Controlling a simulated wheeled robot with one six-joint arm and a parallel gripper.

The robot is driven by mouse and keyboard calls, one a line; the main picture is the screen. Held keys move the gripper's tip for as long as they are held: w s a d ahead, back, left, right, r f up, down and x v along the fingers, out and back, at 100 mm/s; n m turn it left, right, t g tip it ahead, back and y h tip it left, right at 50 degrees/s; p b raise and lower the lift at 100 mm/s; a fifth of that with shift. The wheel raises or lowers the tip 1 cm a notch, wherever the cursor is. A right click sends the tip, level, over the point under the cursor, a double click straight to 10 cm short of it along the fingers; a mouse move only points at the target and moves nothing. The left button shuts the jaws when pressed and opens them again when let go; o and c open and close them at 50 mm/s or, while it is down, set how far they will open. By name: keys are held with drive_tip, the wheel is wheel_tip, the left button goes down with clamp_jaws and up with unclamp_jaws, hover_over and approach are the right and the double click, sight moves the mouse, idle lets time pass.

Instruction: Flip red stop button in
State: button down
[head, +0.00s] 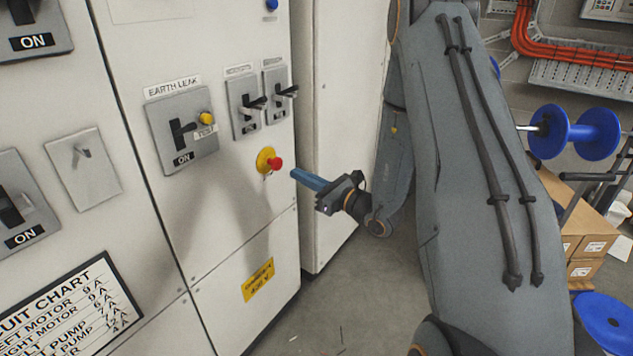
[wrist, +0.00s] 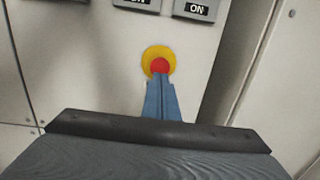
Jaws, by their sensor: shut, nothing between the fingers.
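The red stop button (head: 275,163) sits on a round yellow base (head: 264,158) on the white cabinet front, below the two small switches. In the wrist view the red button (wrist: 160,65) shows in its yellow ring (wrist: 147,60), straight beyond my fingertips, which cover its lower part. My gripper (head: 295,174) has blue fingers, shut and empty. In the head view the fingertips are just right of the button and slightly lower, with a small gap seen between them. In the wrist view my gripper (wrist: 159,78) points at the button; I cannot tell the distance there.
An earth leak switch (head: 183,133) with a yellow test button (head: 206,118) is up and left of the stop button. Two small switches (head: 244,104) (head: 277,95) are above. A yellow label (head: 258,280) is below. Blue spools (head: 570,131) and cardboard boxes (head: 585,247) stand at right.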

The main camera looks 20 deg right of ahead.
sight(280, 166)
drive_tip(key=shift+p+x, duration=0.35)
drive_tip(key=shift+x, duration=1.8)
